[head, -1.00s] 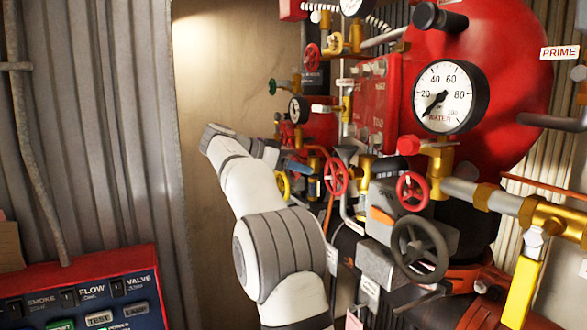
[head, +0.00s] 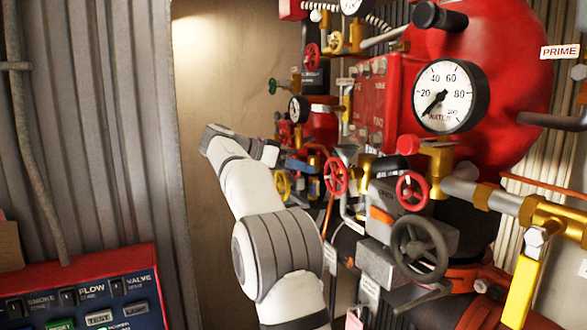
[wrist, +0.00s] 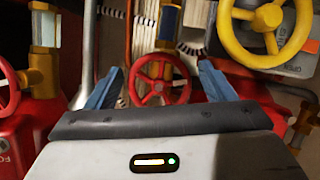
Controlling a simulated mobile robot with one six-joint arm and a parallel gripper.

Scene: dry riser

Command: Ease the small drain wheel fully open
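In the wrist view a small red spoked wheel (wrist: 160,83) sits between the two blue fingers of my gripper (wrist: 160,86), which are spread wide on either side of it. The fingers appear apart from its rim, and the lower part of the wheel is hidden behind my gripper's body. No label on this wheel is readable, so I cannot confirm that it is the drain wheel. In the head view my gripper (head: 298,165) is at the far end of my white arm, near a yellow wheel (head: 282,184); its fingers are small and partly hidden there.
A larger yellow wheel (wrist: 266,26) stands close at the upper right in the wrist view. Another red wheel (wrist: 8,85) is at its left edge. In the head view a red wheel (head: 335,175), gauges and pipes crowd the right. The wooden panel (head: 225,75) behind is bare.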

